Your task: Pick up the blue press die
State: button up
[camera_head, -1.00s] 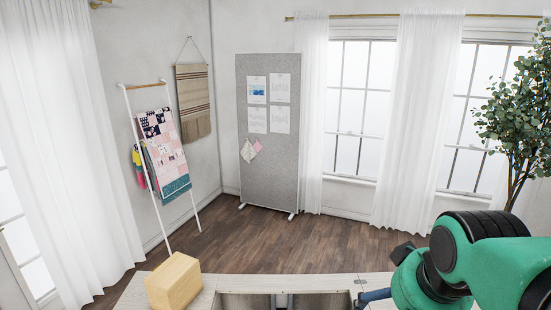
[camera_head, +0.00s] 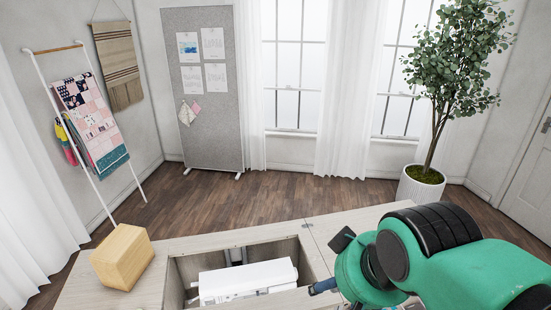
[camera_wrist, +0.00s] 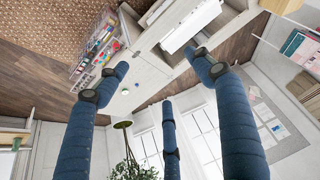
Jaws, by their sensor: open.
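I cannot make out the blue press die for certain in either view. In the wrist view, which is turned over, a couple of tiny items (camera_wrist: 125,92) lie on the pale cabinet top, too small to identify. My gripper (camera_wrist: 160,80) has three dark blue fingers, spread wide apart with nothing between them. In the head view one blue fingertip (camera_head: 323,286) shows beside the right edge of the cabinet opening; my green arm hides the rest of the gripper and part of the cabinet top.
The cabinet (camera_head: 190,243) has an open well holding a white sewing machine (camera_head: 245,279). A wooden block (camera_head: 122,257) stands on its left end. A potted plant (camera_head: 422,188) and a grey board (camera_head: 205,120) stand behind. The wooden floor between is clear.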

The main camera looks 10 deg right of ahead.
jog(key=c, duration=0.5)
jog(key=shift+o, duration=0.2)
